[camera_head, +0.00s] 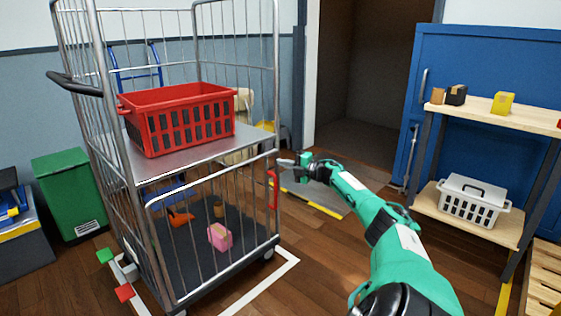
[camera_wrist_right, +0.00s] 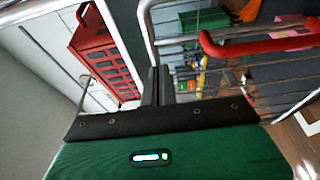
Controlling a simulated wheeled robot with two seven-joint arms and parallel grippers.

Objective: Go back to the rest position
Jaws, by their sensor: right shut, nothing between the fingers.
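My right gripper (camera_head: 287,162) reaches out from the lower right in the head view. Its fingertips are close to the right front post of the wire roll cage (camera_head: 278,100), near shelf height. In the right wrist view its dark fingers (camera_wrist_right: 156,84) are together with nothing between them. A red handle (camera_head: 273,190) hangs on the cage just below the gripper; it also shows in the right wrist view (camera_wrist_right: 260,46), to the right of the fingers and apart from them. My left gripper does not show.
A red basket (camera_head: 182,125) stands on the cage shelf. A pink box (camera_head: 220,237) lies on the cage floor. At right, a wooden shelf unit (camera_head: 480,106) holds small items and a white basket (camera_head: 472,205). Open floor (camera_head: 310,265) lies between cage and shelves.

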